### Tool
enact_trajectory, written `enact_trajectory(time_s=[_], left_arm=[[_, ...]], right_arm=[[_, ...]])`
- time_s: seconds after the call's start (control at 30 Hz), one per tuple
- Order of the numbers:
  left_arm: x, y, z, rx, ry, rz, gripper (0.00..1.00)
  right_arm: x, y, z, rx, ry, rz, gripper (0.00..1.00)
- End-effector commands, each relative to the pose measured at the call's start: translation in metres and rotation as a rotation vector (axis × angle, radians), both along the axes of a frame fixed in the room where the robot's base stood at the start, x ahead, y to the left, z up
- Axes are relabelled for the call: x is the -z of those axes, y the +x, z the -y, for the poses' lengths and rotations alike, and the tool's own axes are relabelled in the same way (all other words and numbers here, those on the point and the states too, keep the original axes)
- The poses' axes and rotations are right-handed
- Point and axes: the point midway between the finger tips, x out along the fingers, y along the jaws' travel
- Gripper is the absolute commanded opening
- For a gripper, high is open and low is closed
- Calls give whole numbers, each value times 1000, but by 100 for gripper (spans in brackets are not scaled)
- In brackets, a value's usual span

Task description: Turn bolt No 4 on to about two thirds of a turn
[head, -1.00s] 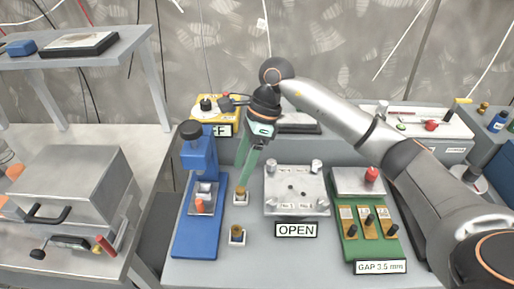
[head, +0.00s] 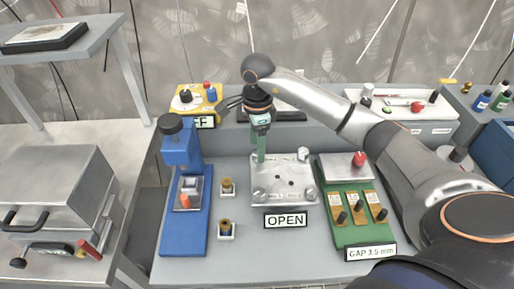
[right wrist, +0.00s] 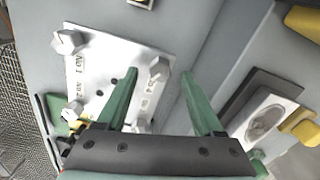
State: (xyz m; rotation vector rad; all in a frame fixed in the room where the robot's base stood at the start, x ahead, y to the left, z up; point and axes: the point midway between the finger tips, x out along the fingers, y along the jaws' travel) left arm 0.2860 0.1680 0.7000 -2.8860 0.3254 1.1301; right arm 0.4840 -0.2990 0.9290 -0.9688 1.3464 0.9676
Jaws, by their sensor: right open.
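The steel plate (head: 285,178) lies flat on the bench, with a bolt at each corner and numbers printed on it. In the right wrist view, bolt No 4 (right wrist: 158,68) has a pale hexagonal head and stands between the tips of my right gripper (right wrist: 158,73). The fingers are spread with a gap on both sides of the head. In the head view my right gripper (head: 261,157) points down at the plate's far left corner and hides that bolt. Bolt No 1 (right wrist: 69,40) and bolt No 2 (right wrist: 75,117) are clear of the fingers. My left gripper is not in view.
An OPEN sign (head: 286,221) stands before the plate. The blue press (head: 183,222) is left, with two small sockets (head: 227,187) between. A green gauge board (head: 362,228) is right. A yellow switch box (head: 195,98) stands behind.

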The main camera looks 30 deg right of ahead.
Motion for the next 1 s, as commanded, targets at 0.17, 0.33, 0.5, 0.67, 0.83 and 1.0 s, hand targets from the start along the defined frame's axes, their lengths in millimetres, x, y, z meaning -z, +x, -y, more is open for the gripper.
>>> enact_trajectory(time_s=[0.17, 0.33, 0.5, 0.67, 0.83, 1.0], left_arm=[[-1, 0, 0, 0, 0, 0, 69], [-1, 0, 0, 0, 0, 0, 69], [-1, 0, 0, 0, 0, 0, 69], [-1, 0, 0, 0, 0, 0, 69], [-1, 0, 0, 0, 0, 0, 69], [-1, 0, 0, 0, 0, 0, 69]], right_arm=[[16, 0, -1, -2, 2, 0, 69], [19, 0, -1, -1, 1, 1, 69], [19, 0, -1, -1, 1, 1, 68], [19, 0, -1, -1, 1, 1, 50], [19, 0, -1, -1, 1, 1, 30], [19, 0, 0, -1, 1, 0, 11]])
